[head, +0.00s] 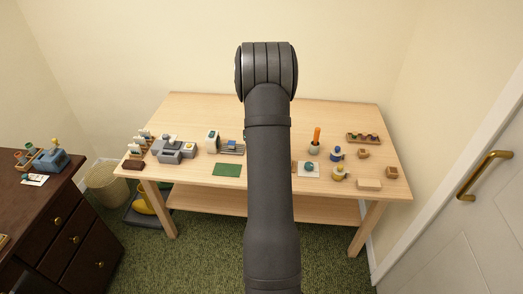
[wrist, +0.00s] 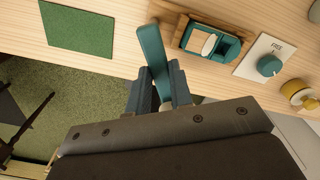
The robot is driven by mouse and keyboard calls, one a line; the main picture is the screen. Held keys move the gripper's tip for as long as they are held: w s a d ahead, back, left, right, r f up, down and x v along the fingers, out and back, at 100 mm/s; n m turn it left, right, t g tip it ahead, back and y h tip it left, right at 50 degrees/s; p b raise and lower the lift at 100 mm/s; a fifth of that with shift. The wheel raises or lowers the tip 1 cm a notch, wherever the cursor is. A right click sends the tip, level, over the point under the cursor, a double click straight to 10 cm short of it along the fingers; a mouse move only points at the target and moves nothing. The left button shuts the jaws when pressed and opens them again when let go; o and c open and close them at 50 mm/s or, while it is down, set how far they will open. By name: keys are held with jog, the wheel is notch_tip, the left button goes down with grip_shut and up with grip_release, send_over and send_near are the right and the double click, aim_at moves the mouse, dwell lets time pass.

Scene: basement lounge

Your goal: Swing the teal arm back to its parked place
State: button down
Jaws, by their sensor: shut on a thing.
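The teal arm (wrist: 152,48) is a flat bar in the wrist view. It runs from beside a small wooden stand (wrist: 177,27) down between my fingers. My gripper (wrist: 158,82) is shut on the bar, with one dark finger on each side. The stand holds a teal tray-like part (wrist: 226,47) with a pale piece in it. Its left end is close to the bar; I cannot tell how the two are joined. In the head view my own arm hides the gripper, the bar and most of the stand.
A white card with a teal knob (wrist: 268,66) lies right of the stand, with a yellow item (wrist: 297,92) beyond it. A green mat (wrist: 78,28) lies left on the wooden table (head: 270,110). Small grey devices (head: 172,152) stand farther left. The table's back is clear.

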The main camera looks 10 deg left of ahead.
jog(key=shift+s+a+m, duration=0.1)
jog(key=shift+a+m, duration=0.15)
jog(key=shift+m, duration=0.55)
jog(key=c, duration=1.3)
grip_release()
jog(key=shift+r, duration=0.15)
notch_tip(320, 180, up, 17)
jog(key=shift+r, duration=0.1)
